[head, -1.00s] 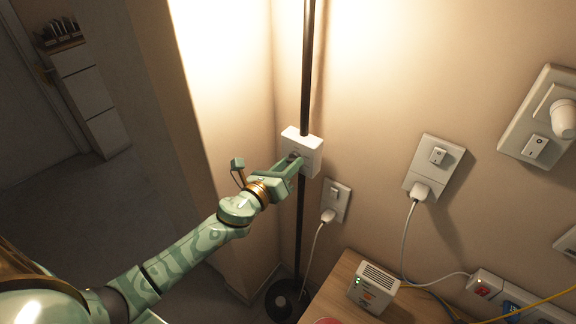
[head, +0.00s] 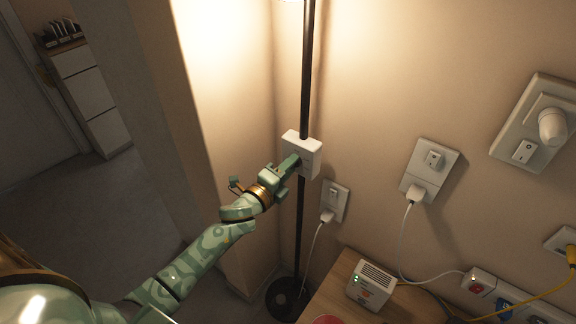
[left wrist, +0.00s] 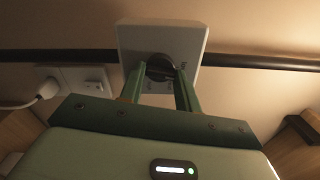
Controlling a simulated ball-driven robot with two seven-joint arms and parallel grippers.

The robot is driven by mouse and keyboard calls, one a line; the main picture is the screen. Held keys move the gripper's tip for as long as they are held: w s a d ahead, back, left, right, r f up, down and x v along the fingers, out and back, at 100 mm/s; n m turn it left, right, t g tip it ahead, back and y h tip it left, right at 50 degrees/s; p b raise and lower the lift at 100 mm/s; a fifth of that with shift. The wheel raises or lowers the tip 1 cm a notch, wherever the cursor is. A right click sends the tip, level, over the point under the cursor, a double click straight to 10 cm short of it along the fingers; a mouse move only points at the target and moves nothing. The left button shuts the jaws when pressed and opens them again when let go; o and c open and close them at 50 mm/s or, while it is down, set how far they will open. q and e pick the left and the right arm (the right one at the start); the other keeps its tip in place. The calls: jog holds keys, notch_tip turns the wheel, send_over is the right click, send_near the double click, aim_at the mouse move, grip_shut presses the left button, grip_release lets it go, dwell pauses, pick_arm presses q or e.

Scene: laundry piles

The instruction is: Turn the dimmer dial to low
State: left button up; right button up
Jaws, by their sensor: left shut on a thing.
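The white dimmer box (head: 308,146) is fixed on the dark lamp pole (head: 307,70) near the wall corner. It also shows in the left wrist view (left wrist: 185,36). Its dark round dial (left wrist: 160,66) sits on the front face, with small markings around it that I cannot read. My left gripper (head: 295,161) reaches the box from the left. In the left wrist view its two fingers (left wrist: 163,76) are shut on the dial, one on each side, and hide part of it. My right gripper is not in view.
A wooden table (head: 338,297) holds a white box with green lights (head: 372,284). Wall sockets with plugs and cables (head: 430,172) lie to the right. The round lamp base (head: 285,298) stands on the floor below.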

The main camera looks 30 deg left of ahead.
pick_arm(q)
jog(key=shift+n+p, duration=0.35)
jog(key=shift+n, duration=0.75)
jog(key=o, duration=1)
jog(key=s, duration=0.5)
jog(key=s+a, duration=0.1)
jog(key=s, duration=0.5)
jog(key=s+a+p, duration=0.1)
jog(key=s, duration=0.4)
jog(key=shift+s+a, duration=0.15)
